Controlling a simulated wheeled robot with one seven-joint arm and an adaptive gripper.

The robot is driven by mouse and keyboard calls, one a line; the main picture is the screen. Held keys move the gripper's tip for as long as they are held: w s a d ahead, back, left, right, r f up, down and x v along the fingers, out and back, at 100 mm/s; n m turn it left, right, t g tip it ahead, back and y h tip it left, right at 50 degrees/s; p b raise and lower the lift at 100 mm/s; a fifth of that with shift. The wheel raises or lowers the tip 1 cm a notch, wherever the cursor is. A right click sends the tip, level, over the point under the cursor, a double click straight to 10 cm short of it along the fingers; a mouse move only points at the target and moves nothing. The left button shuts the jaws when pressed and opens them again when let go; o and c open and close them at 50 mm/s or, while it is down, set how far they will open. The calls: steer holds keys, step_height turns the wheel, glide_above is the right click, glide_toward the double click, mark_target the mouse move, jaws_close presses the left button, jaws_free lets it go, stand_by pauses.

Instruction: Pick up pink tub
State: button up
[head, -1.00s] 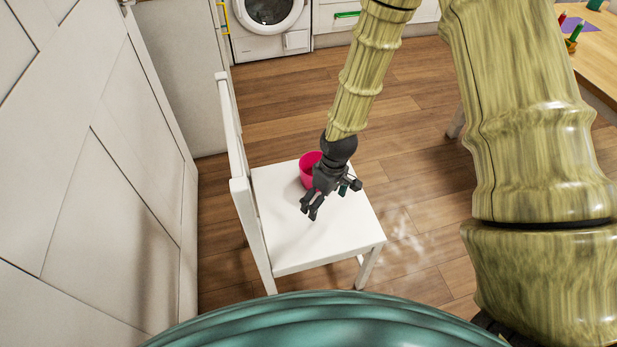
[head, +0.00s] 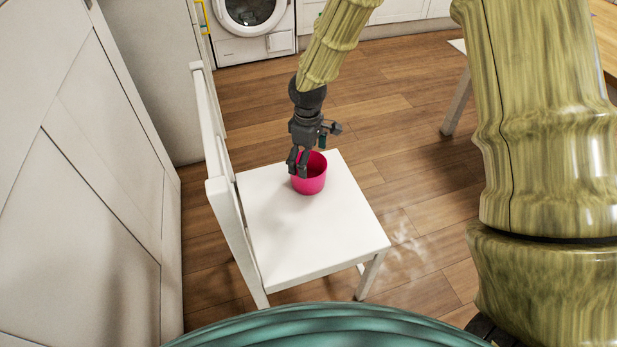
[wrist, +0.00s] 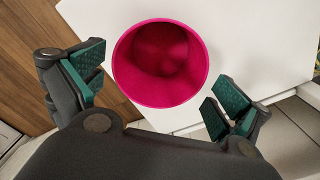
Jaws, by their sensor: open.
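The pink tub (head: 315,181) stands upright on the seat of a white chair (head: 310,242), near the seat's far edge. My gripper (head: 298,169) is above the tub's left side in the head view and covers part of its rim. In the wrist view the tub (wrist: 160,64) shows from above with its round opening facing the camera, and it looks empty. My gripper's two green-padded fingers (wrist: 158,92) are spread wide, one on each side of the tub's near part. I cannot tell whether either finger touches the tub.
The chair's backrest (head: 219,170) rises at the left of the seat, beside a white panelled wall (head: 95,190). A washing machine (head: 252,25) stands at the back. A wooden table (head: 606,35) is at the far right. The front of the seat is clear.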

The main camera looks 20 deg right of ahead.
mark_target(317, 165)
steer(key=shift+f+b, duration=0.75)
steer(key=shift+f, duration=2.2)
steer(key=c, duration=0.7)
